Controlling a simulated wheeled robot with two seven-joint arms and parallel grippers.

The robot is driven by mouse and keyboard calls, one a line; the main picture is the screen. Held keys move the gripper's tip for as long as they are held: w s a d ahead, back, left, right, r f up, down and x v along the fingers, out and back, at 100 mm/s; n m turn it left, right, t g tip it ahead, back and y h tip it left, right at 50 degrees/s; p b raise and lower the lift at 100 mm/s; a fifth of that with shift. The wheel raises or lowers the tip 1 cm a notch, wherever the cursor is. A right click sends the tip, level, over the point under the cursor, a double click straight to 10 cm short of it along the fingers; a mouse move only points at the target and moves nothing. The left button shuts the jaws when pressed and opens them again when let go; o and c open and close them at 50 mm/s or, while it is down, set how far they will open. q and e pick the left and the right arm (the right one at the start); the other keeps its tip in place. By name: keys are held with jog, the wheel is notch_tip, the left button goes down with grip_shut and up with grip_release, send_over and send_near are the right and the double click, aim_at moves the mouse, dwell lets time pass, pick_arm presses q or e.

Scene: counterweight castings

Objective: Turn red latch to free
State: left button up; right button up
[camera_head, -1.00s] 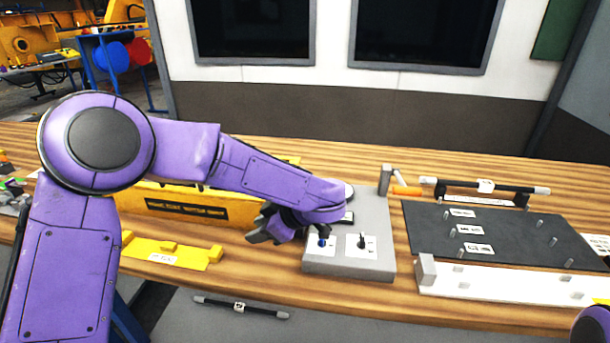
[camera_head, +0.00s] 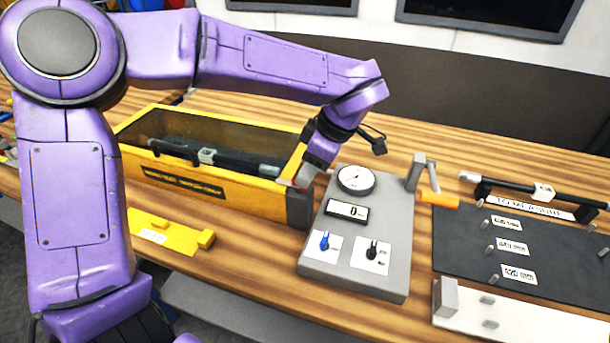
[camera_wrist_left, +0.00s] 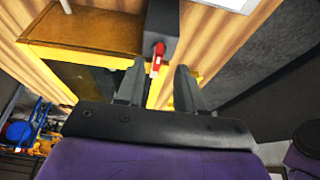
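The red latch (camera_wrist_left: 157,58) shows in the left wrist view as a small red lever on a dark grey block (camera_wrist_left: 162,25) at the end of the yellow box (camera_wrist_left: 85,50). My left gripper (camera_wrist_left: 161,70) is open, with its two dark fingers apart and the latch in the gap between their tips. The latch touches neither finger that I can see; its depth between them is unclear. In the head view my left gripper (camera_head: 312,172) hangs at the right end of the yellow box (camera_head: 215,203) and hides most of the latch. My right gripper is not in view.
A grey gauge panel (camera_head: 395,215) with a dial and a blue and a black switch stands close to the right. The box holds a dark bar (camera_head: 235,160). A yellow fixture (camera_head: 170,235) lies in front. A dark board (camera_head: 475,252) with pegs is at the right.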

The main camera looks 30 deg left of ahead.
aim_at(292, 182)
pick_arm(q)
jog(key=x, duration=0.2)
jog(key=shift+w+a+f, duration=0.1)
jog(key=shift+w+f, duration=0.2)
jog(key=shift+f, duration=0.1)
jog(key=shift+s+f, duration=0.1)
jog(key=shift+f, duration=0.05)
jog(key=shift+s, duration=0.15)
jog(key=shift+a, duration=0.15)
grip_shut()
